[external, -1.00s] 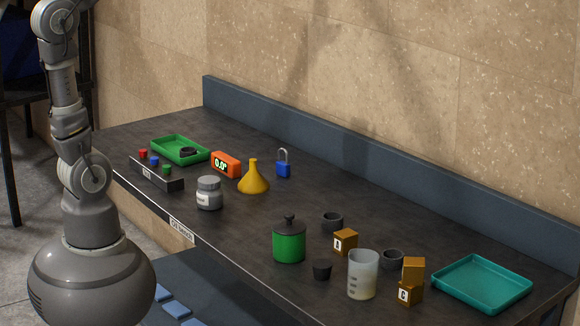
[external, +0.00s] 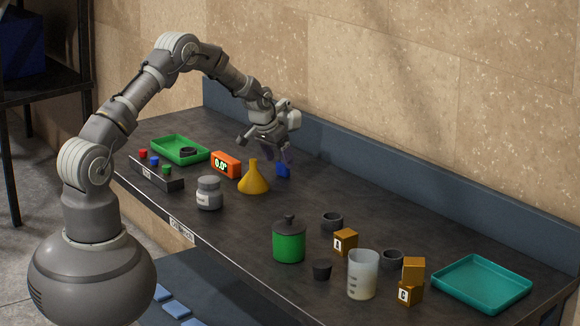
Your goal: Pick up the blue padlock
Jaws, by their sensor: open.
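The blue padlock (external: 283,170) stands on the dark bench, just right of and behind the yellow funnel. Its blue body shows, but its shackle is hidden behind my gripper. My gripper (external: 267,157) is open, pointing down above and slightly left of the padlock in the picture. Whether the fingers touch or surround the shackle cannot be told from this view.
The yellow funnel (external: 254,178) stands close in front of the padlock. An orange display (external: 226,164) and a green tray (external: 170,145) are to the left. A green jar (external: 289,240) stands nearer the front. The bench's raised back edge (external: 350,150) runs behind.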

